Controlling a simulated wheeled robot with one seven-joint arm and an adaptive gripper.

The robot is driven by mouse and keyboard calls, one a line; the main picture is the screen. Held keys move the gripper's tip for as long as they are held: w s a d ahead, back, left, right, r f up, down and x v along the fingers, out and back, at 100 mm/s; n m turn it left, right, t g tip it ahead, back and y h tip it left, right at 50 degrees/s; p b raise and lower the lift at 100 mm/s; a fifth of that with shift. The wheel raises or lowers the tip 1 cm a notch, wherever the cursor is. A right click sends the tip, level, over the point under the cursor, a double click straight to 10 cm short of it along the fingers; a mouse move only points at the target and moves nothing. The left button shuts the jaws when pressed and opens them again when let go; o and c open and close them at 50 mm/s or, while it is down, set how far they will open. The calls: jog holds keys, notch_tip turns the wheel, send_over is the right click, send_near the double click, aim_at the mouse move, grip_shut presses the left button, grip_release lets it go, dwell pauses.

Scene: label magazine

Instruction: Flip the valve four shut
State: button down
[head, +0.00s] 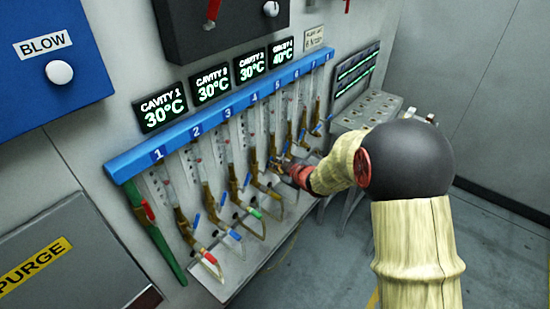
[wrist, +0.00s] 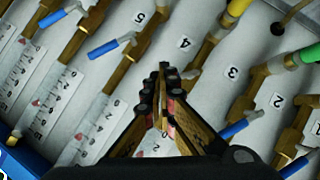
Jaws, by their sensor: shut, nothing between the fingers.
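Valve four is the brass valve (wrist: 143,38) just left of the "4" label (wrist: 186,43) in the wrist view. Its blue lever (wrist: 108,48) sticks out to the left, at an angle to the body. My gripper (wrist: 163,72) is shut and empty, its fingertips beside valve four on the right, apart from the lever in this view. In the head view my gripper (head: 281,166) is at the middle of the valve row; I cannot make out valve four's lever there.
The numbered blue rail (head: 215,118) runs above the tubes. A grey perforated bench (head: 370,110) stands beyond the row.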

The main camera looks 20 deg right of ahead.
jog(key=shift+d+r+p, duration=0.15)
jog(key=shift+p, duration=0.65)
jog(key=shift+w+d+m+g+y+p, duration=0.15)
jog(key=shift+m+g+y+p, duration=0.25)
jog(key=shift+p, duration=0.8)
jog(key=p, duration=0.3)
jog(key=shift+w+d+f+m+g+y+p, duration=0.15)
jog(key=shift+f+m+g+y+p, duration=0.15)
jog(key=shift+f+m, duration=0.1)
jog(key=shift+w+d+f+m+g+y+p, duration=0.15)
jog(key=shift+f+m+g+y+p, duration=0.15)
jog(key=shift+p, duration=0.9)
jog(key=shift+f+p, duration=0.1)
jog(key=shift+p, duration=0.25)
jog(key=shift+w+d+f+p, duration=0.15)
jog(key=shift+d+f+p, duration=0.1)
jog(key=shift+f+p, duration=0.25)
jog(key=shift+a, duration=0.15)
jog(key=shift+s+a+r, duration=0.1)
jog(key=shift+s+a, duration=0.4)
jog(key=shift+a, duration=0.1)
jog(key=shift+r, duration=0.1)
